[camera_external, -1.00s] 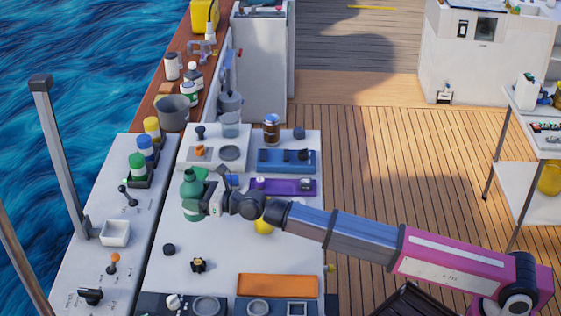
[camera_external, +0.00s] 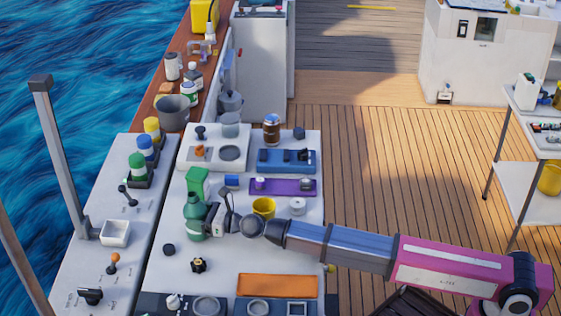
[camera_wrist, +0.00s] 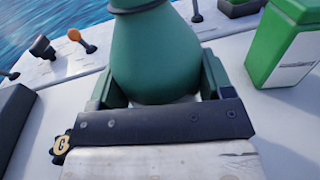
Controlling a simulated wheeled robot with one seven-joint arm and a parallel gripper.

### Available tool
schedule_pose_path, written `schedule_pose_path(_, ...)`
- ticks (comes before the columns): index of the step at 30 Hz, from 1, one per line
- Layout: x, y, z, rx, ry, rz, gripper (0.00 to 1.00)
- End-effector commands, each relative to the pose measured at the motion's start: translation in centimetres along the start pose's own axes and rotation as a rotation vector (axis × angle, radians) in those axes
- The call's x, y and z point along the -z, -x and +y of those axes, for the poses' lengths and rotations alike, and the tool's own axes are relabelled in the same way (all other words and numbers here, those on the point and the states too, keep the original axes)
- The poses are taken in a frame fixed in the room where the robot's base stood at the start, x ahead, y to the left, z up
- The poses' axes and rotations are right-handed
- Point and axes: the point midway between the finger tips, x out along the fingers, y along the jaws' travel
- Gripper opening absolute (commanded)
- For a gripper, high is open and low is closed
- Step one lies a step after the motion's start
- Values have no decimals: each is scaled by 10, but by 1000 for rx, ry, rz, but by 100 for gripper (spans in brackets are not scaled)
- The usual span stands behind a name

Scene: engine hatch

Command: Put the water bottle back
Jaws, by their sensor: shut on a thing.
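The water bottle is a green bottle (camera_external: 195,217) with a narrower neck, upright over the white hatch table (camera_external: 215,275) in the external view. My gripper (camera_external: 208,218) comes in from the right and is shut on the bottle's body. In the wrist view the bottle (camera_wrist: 155,50) fills the space between the two fingers (camera_wrist: 158,88). I cannot tell whether the bottle's base touches the table.
A green and white box (camera_external: 197,181) stands just behind the bottle. A yellow cup (camera_external: 263,207) and a white roll (camera_external: 297,205) are to the right. A black knob (camera_external: 168,249) and a small black-and-yellow part (camera_external: 198,265) lie in front. An orange tray (camera_external: 277,285) is at the front.

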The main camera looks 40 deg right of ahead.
Motion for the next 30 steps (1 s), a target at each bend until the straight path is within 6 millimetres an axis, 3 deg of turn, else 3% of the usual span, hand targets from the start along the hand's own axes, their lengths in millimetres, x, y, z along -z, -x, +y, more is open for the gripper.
schedule_pose_path(8,2,0,0,0,-1,-1,40)
schedule_pose_path(9,3,0,0,0,-1,0,77)
schedule_pose_path(11,2,0,0,0,0,-1,96)
schedule_pose_path(12,2,0,0,0,0,-1,99)
schedule_pose_path(23,4,2,0,0,0,0,99)
schedule_pose_path(30,4,38,0,0,0,0,99)
